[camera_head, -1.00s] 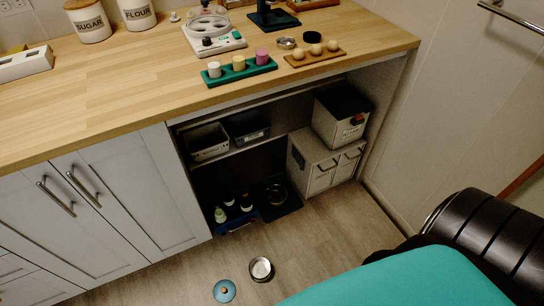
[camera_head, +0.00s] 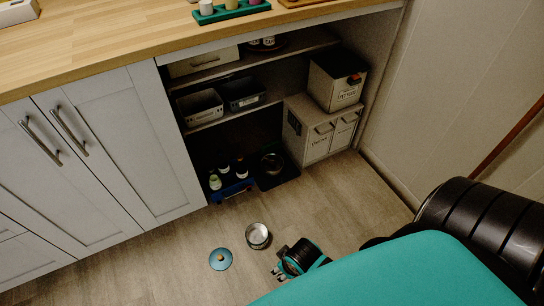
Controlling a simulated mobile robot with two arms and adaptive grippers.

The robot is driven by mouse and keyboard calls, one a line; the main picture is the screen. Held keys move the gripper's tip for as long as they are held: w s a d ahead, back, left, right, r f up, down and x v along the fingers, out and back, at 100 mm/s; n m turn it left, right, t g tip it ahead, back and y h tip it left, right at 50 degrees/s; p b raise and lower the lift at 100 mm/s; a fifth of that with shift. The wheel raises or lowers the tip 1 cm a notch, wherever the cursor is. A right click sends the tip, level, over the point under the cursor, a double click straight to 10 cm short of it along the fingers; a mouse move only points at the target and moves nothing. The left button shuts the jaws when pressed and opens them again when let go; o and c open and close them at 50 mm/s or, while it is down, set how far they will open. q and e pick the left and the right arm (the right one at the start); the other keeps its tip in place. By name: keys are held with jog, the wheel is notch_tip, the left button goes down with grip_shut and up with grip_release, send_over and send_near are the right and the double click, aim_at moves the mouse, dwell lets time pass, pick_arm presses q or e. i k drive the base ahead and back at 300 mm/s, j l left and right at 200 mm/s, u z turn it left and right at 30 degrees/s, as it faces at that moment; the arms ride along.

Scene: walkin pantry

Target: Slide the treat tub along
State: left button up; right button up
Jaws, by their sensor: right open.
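No thing in view can be read for certain as the treat tub. A small round metal tub (camera_head: 258,236), open at the top, stands on the floor. A blue round lid (camera_head: 220,259) with a knob lies apart from it, to its lower left. A pale labelled bin (camera_head: 337,81) sits on a white two-door box in the open bay; its label is too small to read surely. My right gripper (camera_head: 280,269) is low over the floor, just right of and below the metal tub, open and apart from it. My teal arm link hides part of the floor. My left gripper is out of view.
The white box (camera_head: 318,143) stands at the bay's right. Small bottles in a blue tray (camera_head: 232,189) and a metal bowl (camera_head: 272,163) sit at the bay's bottom. Shelf bins (camera_head: 201,107) are above. Floor left of the lid is clear.

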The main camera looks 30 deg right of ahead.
aim_at(257, 233)
jog(key=k+l+z, duration=0.15)
jog(key=z, duration=0.55)
